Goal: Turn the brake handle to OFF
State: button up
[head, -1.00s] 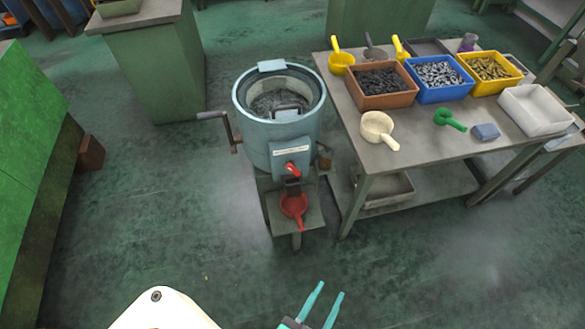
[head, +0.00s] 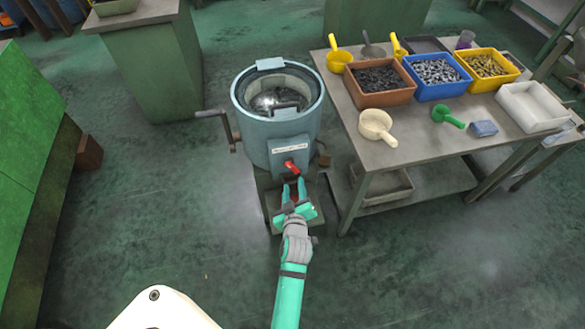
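The machine is a blue-grey round tub (head: 255,133) on a stand, with a grey box on its front bearing a white label. A small red handle (head: 291,167) sticks out of the box below the label; I take it for the brake handle. Its lettering is too small to read. My gripper (head: 293,183) is open, its two teal fingers pointing up at the machine, just below the red handle in the picture. I cannot tell whether they touch it.
A crank handle (head: 228,130) juts from the tub's left side. A grey table (head: 430,148) with bins of metal parts and scoops stands close on the right. A green cabinet (head: 155,70) stands behind left. The floor in front is clear.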

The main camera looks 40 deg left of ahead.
aim_at(293, 169)
jog(key=x, duration=1.1)
jog(key=shift+a, duration=0.15)
grip_shut()
